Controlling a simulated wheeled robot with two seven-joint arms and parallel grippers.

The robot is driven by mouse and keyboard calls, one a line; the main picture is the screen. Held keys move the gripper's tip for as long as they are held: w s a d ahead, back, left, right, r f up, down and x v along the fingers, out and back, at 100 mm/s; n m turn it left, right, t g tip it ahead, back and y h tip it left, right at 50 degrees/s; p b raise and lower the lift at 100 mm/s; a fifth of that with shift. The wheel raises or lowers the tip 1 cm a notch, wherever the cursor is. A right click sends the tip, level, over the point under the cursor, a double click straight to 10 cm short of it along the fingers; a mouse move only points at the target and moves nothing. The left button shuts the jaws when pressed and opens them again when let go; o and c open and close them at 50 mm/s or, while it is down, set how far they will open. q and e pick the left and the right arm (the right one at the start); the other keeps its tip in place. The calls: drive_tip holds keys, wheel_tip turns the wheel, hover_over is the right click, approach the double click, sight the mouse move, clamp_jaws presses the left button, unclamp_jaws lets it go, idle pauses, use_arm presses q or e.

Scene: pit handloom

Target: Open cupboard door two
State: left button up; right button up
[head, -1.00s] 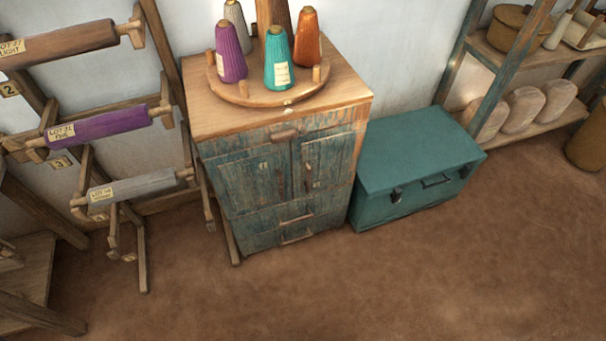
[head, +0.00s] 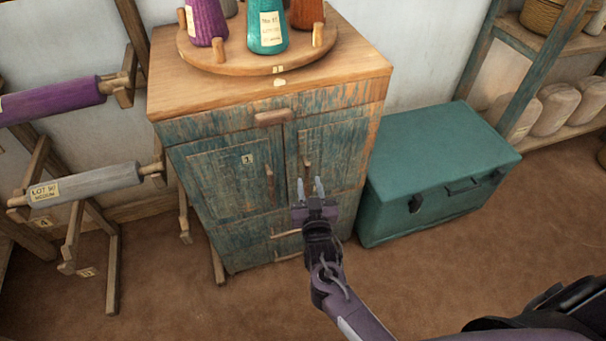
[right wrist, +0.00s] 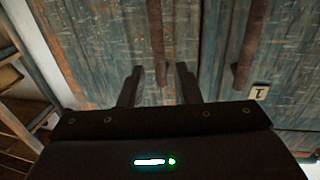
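The worn blue-green wooden cupboard (head: 215,240) stands ahead with two shut doors side by side. The left door (head: 215,185) carries a small number tag, which reads 1 in the right wrist view (right wrist: 259,91), and a vertical bar handle (head: 269,184). The right door (head: 335,150) has its own vertical handle (head: 307,165); no tag on it is visible to me. My right gripper (head: 310,187) is open in front of the right door. In the right wrist view my fingers (right wrist: 158,85) point at that handle (right wrist: 156,40), which lines up between them; contact is not visible. My left gripper is out of view.
A round board (head: 240,62) with several thread cones stands on the cupboard top. A teal chest (head: 430,160) stands close at the right. A rack with yarn rollers (head: 85,185) is at the left. Open brown floor (head: 200,310) lies in front.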

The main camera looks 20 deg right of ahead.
sight(308, 175)
drive_tip(key=w, duration=0.3)
drive_tip(key=w+d, duration=0.1)
drive_tip(key=w, duration=0.1)
drive_tip(key=shift+f, duration=0.1)
clamp_jaws()
